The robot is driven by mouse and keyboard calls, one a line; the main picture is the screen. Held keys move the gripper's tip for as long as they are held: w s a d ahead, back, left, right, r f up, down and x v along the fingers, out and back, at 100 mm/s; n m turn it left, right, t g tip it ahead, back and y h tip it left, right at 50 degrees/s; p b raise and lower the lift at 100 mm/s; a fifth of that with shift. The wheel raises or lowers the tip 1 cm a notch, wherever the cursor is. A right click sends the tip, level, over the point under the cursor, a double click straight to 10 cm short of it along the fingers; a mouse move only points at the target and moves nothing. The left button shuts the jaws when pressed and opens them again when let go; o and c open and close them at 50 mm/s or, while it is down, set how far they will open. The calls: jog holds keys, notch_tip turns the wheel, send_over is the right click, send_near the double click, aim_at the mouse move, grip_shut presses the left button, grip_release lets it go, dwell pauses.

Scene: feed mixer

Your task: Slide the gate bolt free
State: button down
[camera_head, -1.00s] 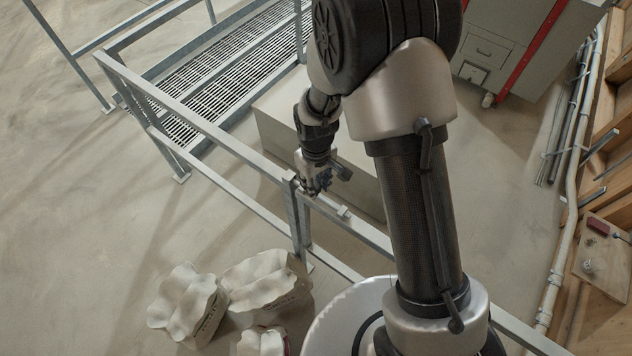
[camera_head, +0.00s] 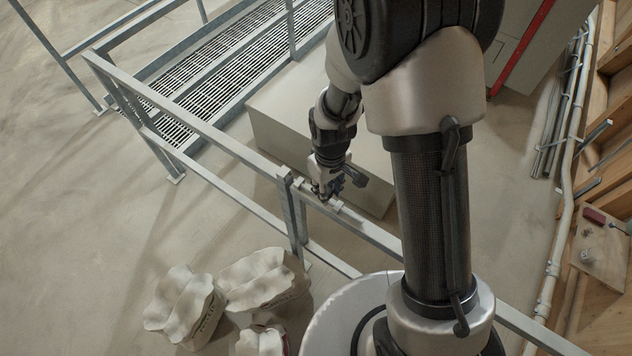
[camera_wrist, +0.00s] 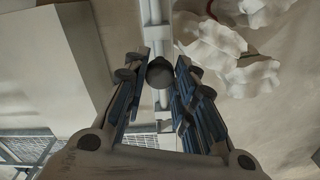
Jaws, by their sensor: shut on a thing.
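The gate bolt shows in the wrist view as a dark round knob (camera_wrist: 160,74) between my fingers, with a pale rail (camera_wrist: 154,14) running up the picture beyond it. My gripper (camera_wrist: 163,58) is shut on the knob, with a finger on each side. In the head view, my gripper (camera_head: 326,193) is low over the top rail of the gate (camera_head: 365,227), a little right of the upright post (camera_head: 294,215). A small block (camera_head: 337,204) on the rail sits just right of my fingertips. The bolt's bar is mostly hidden by my gripper.
Pale feed sacks (camera_head: 263,278) stand on the floor in front of the railing. A low grey box (camera_head: 290,125) lies behind the rail, near my wrist. A slatted grating (camera_head: 235,70) is at the back left. Open floor lies to the left.

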aim_at(329, 192)
jog(key=shift+s, duration=0.15)
jog(key=c, duration=1.5)
grip_release()
jog(key=shift+s+d, duration=0.1)
jog(key=shift+d, duration=0.1)
jog(key=shift+o, duration=0.9)
jog(key=shift+a, duration=0.1)
notch_tip(329, 192, up, 12)
